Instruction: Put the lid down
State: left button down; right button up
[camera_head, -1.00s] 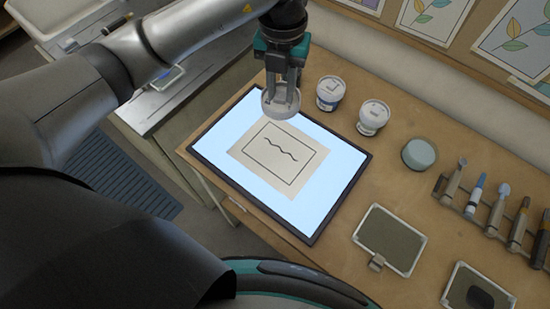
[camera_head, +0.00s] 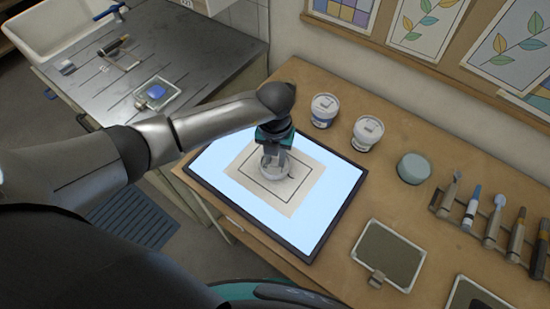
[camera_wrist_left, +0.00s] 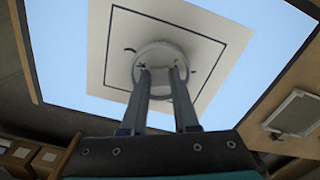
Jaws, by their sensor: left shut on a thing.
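A round pale grey-white lid (camera_head: 274,170) is between the fingers of my left gripper (camera_head: 276,163). It is over the drawn sheet (camera_head: 310,188) on the lit panel (camera_head: 315,233). In the left wrist view the lid (camera_wrist_left: 160,54) is at the tips of the gripper (camera_wrist_left: 158,75), and it covers most of the wavy line, whose ends show on both sides. I cannot tell whether the lid touches the sheet or hangs just above it. My right gripper is not in view.
Two white jars (camera_head: 324,110) (camera_head: 367,132) and a grey-green round pot (camera_head: 413,168) stand right of the panel. A rack of brushes (camera_head: 492,228) and a framed plate (camera_head: 389,255) are farther right. A metal counter with a sink (camera_head: 65,27) is at the upper left.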

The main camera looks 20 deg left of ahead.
aim_at(275, 162)
pick_arm(q)
jog(key=shift+f, duration=0.55)
jog(key=shift+f, duration=0.1)
jog(key=c, duration=1.1)
grip_release()
jog(key=shift+f, duration=0.1)
jog(key=shift+c, duration=0.2)
jog(key=o, duration=0.5)
jog(key=shift+c, duration=0.2)
jog(key=shift+r, duration=0.6)
notch_tip(275, 162, up, 11)
jog(key=shift+r, duration=0.15)
jog(key=shift+s, duration=0.15)
